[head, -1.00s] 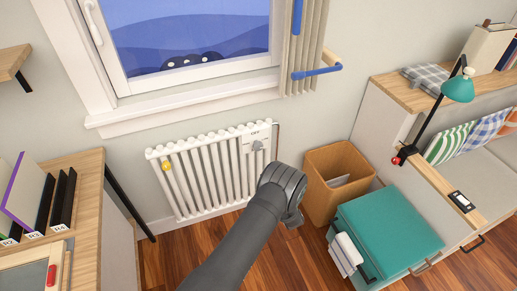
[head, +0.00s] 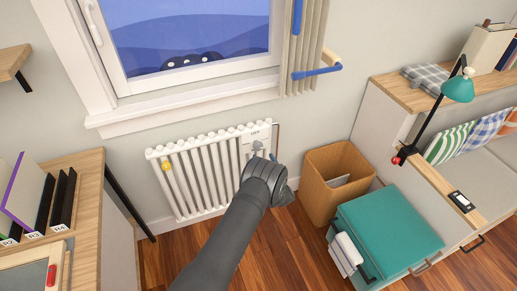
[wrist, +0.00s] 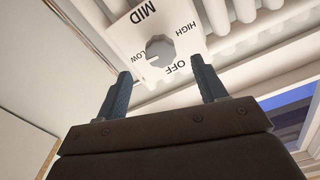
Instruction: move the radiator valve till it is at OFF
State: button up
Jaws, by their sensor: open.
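The radiator valve is a round grey knob (wrist: 160,50) on a white plate (wrist: 125,42) marked LOW, MID, HIGH and OFF in the wrist view. A light mark on the knob points toward the LOW side. In the head view the knob (head: 257,146) sits at the radiator's upper right, just beyond my gripper. My gripper (wrist: 165,87) is open and empty in the wrist view. Its two fingers point toward the plate, one on each side below the knob, and do not enclose it. In the head view my wrist hides most of the fingers.
The white radiator (head: 190,172) hangs under the window sill (head: 190,107). A yellow knob (head: 166,166) is at its left end. A brown bin (head: 325,195) and a teal cabinet (head: 388,235) stand to the right. A wooden desk (head: 85,170) is at left.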

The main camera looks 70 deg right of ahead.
aim_at(259, 149)
jog(key=x, duration=0.7)
jog(key=shift+w+d+f, duration=0.1)
jog(key=shift+w+d, duration=0.1)
jog(key=c, duration=1)
